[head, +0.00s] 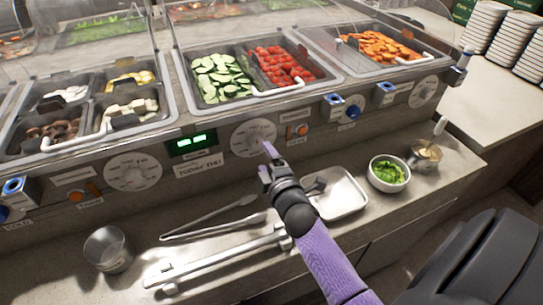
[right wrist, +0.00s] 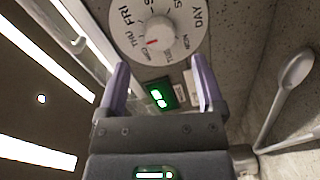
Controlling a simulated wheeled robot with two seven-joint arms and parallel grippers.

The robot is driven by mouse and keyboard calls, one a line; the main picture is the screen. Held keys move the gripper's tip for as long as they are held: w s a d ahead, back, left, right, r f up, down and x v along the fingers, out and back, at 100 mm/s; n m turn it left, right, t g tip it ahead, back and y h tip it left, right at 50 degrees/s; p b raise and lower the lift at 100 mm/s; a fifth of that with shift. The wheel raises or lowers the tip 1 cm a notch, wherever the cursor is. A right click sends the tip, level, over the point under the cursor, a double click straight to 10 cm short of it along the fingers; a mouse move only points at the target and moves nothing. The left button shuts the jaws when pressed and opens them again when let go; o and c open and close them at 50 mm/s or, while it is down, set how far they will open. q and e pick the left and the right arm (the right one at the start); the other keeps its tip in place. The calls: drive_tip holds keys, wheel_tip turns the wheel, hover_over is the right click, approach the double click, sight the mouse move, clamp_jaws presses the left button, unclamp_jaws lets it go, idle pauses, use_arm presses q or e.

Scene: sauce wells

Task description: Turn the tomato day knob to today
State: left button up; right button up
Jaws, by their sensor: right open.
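The tomato day knob (head: 254,138) is a round white dial on the counter's front panel, below and left of the TOMATO label (head: 295,116). The right wrist view shows its day ring and white centre knob (right wrist: 157,29). A small red mark on it points low, roughly toward WED; its exact setting is hard to read. A sign (head: 199,166) reads TODAY THU. My right gripper (head: 267,154) is just in front of the dial's lower right. In the right wrist view its purple fingers (right wrist: 160,72) are apart and empty, with the knob beyond their tips. My left gripper is out of view.
Another dial (head: 133,171) is to the left, and a third (head: 424,92) to the right. A green display (head: 191,142) sits beside the knob. Tongs (head: 212,220), a white tray (head: 340,195), a bowl of greens (head: 388,173) and a metal cup (head: 108,250) stand on the ledge.

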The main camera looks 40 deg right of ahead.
drive_tip(key=v, duration=0.4)
drive_tip(key=shift+s, duration=0.3)
drive_tip(key=s+a+f+m+g, duration=0.1)
drive_tip(key=s+m+g, duration=0.1)
drive_tip(key=s+a+f+m+g, duration=0.1)
drive_tip(key=s+f+m+g, duration=0.1)
drive_tip(key=s+m+g, duration=0.1)
drive_tip(key=s+a+f+m+g+y, duration=0.1)
drive_tip(key=s+a+m+g, duration=0.1)
drive_tip(key=m, duration=0.1)
drive_tip(key=shift+s+f, duration=0.15)
drive_tip(key=shift+s, duration=0.25)
drive_tip(key=s+a+m+g+y, duration=0.3)
drive_tip(key=s+a+g, duration=0.35)
drive_tip(key=s, duration=0.35)
drive_tip(key=s+f+g, duration=0.1)
drive_tip(key=s+f, duration=0.1)
drive_tip(key=f, duration=0.8)
drive_tip(key=s+f+g, duration=0.1)
drive_tip(key=s+f, duration=0.2)
drive_tip(key=f, duration=0.8)
drive_tip(key=s+d+f, duration=0.2)
drive_tip(key=s+f, duration=0.6)
drive_tip(key=s, duration=0.4)
drive_tip(key=shift+d+f+n+g, duration=0.15)
drive_tip(key=shift+d+n+g, duration=0.1)
drive_tip(key=shift+n+g, duration=0.1)
